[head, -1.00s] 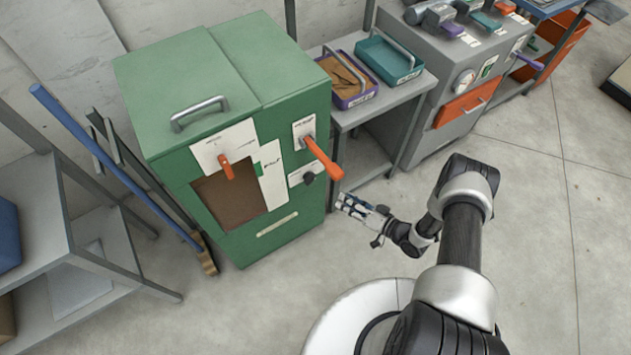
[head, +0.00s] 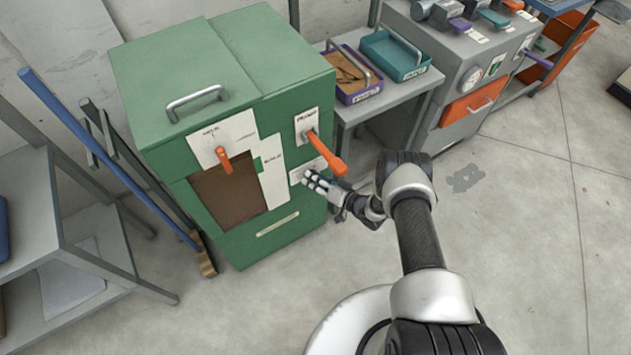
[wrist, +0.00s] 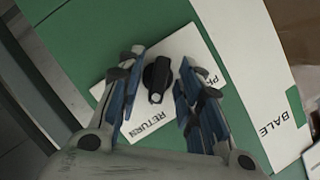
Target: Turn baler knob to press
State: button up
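The green baler (head: 215,120) stands at the left centre of the head view. Its black knob (wrist: 157,80) sits on a white plate (wrist: 192,48) in the wrist view, with the word RETURN below it and letters starting PR at its right. My gripper (wrist: 153,84) is open, with one blue-padded finger on each side of the knob. I cannot tell whether either finger touches it. In the head view my gripper (head: 312,180) is at the baler's front right, below the orange lever (head: 326,153), and hides the knob.
A second orange handle (head: 225,160) is on the baler's front above the brown opening. A BALE label (wrist: 255,85) lies beside the knob plate. A grey table with purple (head: 347,85) and teal (head: 393,55) trays stands to the right. The floor in front is clear.

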jog(key=shift+c, duration=0.3)
jog(key=c, duration=0.7)
jog(key=shift+r, duration=0.1)
jog(key=n+t+h, duration=0.1)
jog(key=n+h, duration=0.1)
jog(key=n, duration=0.2)
jog(key=n+t+h, duration=0.2)
jog(key=n, duration=0.2)
jog(key=n+t+h, duration=0.1)
jog(key=n+h, duration=0.1)
jog(key=n, duration=0.2)
jog(key=shift+a+h+p, duration=0.25)
jog(key=shift+h+p, duration=0.15)
jog(key=shift+w+r+n+t, duration=0.1)
jog(key=shift+r+n+t, duration=0.05)
jog(key=shift+n+t, duration=0.15)
dwell(0.5)
jog(key=o, duration=0.6)
jog(key=shift+o, duration=0.8)
